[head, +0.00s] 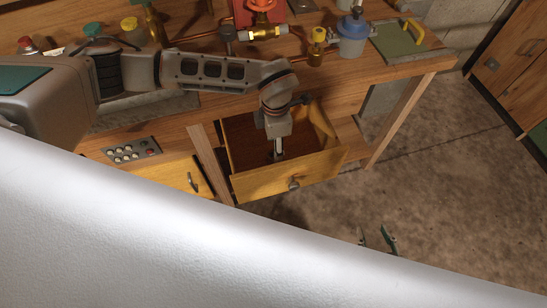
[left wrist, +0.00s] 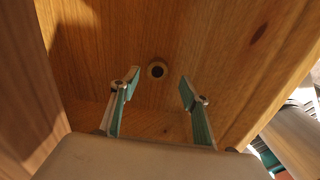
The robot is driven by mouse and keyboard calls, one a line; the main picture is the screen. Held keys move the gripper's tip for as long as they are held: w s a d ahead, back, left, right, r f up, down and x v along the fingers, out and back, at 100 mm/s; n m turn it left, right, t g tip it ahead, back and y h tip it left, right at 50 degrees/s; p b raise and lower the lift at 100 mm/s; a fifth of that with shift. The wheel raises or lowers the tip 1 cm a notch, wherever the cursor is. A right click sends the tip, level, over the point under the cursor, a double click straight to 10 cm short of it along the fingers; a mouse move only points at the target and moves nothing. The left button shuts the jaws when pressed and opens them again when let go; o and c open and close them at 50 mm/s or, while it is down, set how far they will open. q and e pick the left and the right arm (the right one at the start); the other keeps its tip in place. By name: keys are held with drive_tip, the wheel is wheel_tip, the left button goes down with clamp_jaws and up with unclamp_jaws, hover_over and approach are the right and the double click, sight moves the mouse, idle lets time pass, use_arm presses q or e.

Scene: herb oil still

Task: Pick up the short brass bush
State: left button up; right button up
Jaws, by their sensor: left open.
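The short brass bush (left wrist: 157,64), a small ring with a dark hole, lies on the wooden floor of the open drawer (head: 291,184). In the left wrist view it sits just beyond my left gripper (left wrist: 159,84), roughly midway between the two spread fingertips and apart from both. The left gripper is open and empty. In the head view my left arm reaches down into the drawer, and its fingers and the bush are mostly hidden there. My right gripper (head: 377,237) shows low in the head view, over the floor, with its fingers apart and nothing between them.
Drawer walls stand close around my left gripper. A button panel (head: 131,149) and a shut drawer (head: 168,178) are to the left. On the bench stand a blue-lidded jar (head: 352,38), brass fittings (head: 266,33) and a green board (head: 397,42). The floor at right is clear.

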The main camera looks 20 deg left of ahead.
use_arm(q)
drive_tip(key=f, duration=0.6)
drive_tip(key=shift+w+a+f+b, duration=0.1)
drive_tip(key=shift+a+f+b, duration=0.15)
drive_tip(key=shift+a+b, duration=0.1)
drive_tip(key=c, duration=1.2)
